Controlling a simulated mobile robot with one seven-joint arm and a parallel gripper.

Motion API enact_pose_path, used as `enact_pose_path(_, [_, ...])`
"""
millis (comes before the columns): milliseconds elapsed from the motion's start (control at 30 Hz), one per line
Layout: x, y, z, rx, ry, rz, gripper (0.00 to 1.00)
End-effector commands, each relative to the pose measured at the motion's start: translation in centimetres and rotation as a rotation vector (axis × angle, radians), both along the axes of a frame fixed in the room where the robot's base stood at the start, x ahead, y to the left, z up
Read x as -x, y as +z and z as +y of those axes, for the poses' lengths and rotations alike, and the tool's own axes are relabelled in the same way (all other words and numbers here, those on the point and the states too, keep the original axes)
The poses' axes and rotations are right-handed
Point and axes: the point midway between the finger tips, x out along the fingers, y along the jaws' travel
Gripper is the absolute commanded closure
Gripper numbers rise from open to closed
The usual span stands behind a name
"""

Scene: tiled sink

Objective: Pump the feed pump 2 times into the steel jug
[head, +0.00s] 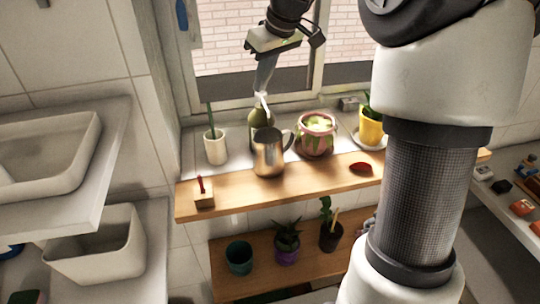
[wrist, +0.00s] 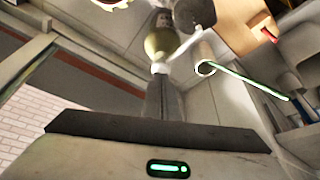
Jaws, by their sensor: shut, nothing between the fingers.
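The feed pump is an olive-green bottle (head: 257,118) with a white pump head and spout, upright on the tiled sill behind the shelf. In the wrist view the bottle (wrist: 160,42) shows beyond my fingers, with its white spout (wrist: 182,50) pointing toward the jug. The steel jug (head: 268,155) stands upright on the wooden shelf just in front of the bottle and partly hides it; it also shows in the wrist view (wrist: 193,13). My gripper (head: 262,92) is shut and empty, pointing down right over the pump head. I cannot tell whether the fingertips touch it.
A white pot (head: 215,150) with a green stem stands left of the bottle. A pink-green pot (head: 317,135) and a yellow pot (head: 371,128) stand to the right. A red-handled block (head: 203,193) and a red dish (head: 361,168) lie on the shelf (head: 310,180). The window is behind.

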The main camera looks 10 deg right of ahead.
Motion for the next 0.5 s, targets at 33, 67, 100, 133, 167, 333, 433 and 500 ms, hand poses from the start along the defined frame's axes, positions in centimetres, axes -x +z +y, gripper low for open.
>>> enact_pose_path(33, [0.03, -0.45, 0.00, 0.000, 0.000, 0.002, 1.00])
enact_pose_path(67, [0.04, -0.56, 0.00, 0.000, 0.000, 0.002, 1.00])
enact_pose_path(100, [0.04, -0.70, 0.00, -0.001, 0.001, 0.003, 1.00])
enact_pose_path(133, [0.04, -0.82, 0.01, -0.001, 0.001, 0.003, 1.00])
enact_pose_path(167, [0.04, -0.93, 0.00, 0.000, 0.001, 0.004, 1.00])
enact_pose_path(333, [0.05, -1.20, -0.01, 0.000, 0.001, 0.004, 1.00])
enact_pose_path(433, [0.06, -1.22, 0.00, 0.000, 0.001, 0.004, 1.00])
enact_pose_path(500, [0.07, -1.21, 0.01, 0.000, 0.001, 0.004, 1.00])
